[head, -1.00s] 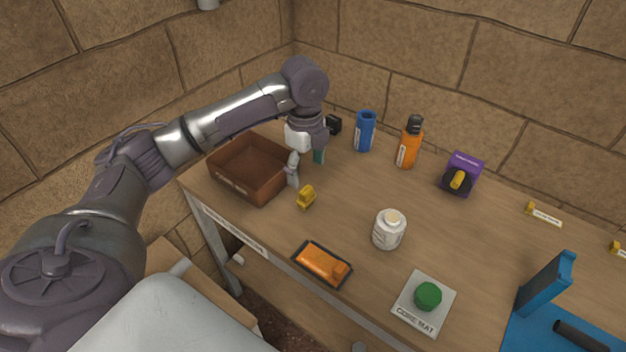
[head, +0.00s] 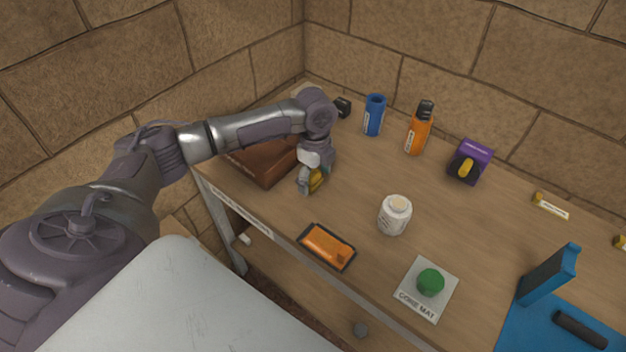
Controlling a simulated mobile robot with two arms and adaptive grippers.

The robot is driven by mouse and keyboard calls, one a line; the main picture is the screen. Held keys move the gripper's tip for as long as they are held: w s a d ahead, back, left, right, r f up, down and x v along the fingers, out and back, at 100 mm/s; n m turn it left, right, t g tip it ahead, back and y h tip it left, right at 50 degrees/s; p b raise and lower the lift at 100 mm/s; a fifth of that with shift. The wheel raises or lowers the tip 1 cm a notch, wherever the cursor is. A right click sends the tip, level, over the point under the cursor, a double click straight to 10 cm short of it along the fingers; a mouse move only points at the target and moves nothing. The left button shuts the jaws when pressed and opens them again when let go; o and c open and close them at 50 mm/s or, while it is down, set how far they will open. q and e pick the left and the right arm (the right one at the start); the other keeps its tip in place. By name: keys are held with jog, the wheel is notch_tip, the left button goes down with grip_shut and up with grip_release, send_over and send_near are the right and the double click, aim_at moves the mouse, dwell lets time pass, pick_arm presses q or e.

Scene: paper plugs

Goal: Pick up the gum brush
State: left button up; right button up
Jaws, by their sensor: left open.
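My left gripper (head: 307,185) is open, pointing down at the left part of the table, beside the brown tray. A white jar (head: 394,217) with a pale lid stands upright to the right of the gripper. My right gripper is not in view.
The brown tray (head: 268,166) is partly behind my arm. An orange block on a dark tray (head: 327,246), a green piece on a core mat (head: 431,283), a blue cylinder (head: 374,115), an orange bottle (head: 418,130) and a purple box (head: 469,162) stand around.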

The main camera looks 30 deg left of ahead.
pick_arm(q)
notch_tip(320, 180, down, 2)
jog(key=shift+f, duration=0.1)
jog(key=c, duration=1.4)
jog(key=shift+w+r, duration=0.1)
jog(key=shift+r, duration=0.5)
notch_tip(320, 180, up, 2)
jog(key=shift+r, duration=0.2)
jog(key=d+r, duration=0.2)
jog(key=d, duration=0.2)
jog(key=d+r+b, duration=0.1)
jog(key=d+r, duration=0.4)
jog(key=d, duration=0.2)
jog(key=shift+d+r+b, duration=0.25)
jog(key=shift+d+b, duration=0.05)
jog(key=shift+d, duration=0.05)
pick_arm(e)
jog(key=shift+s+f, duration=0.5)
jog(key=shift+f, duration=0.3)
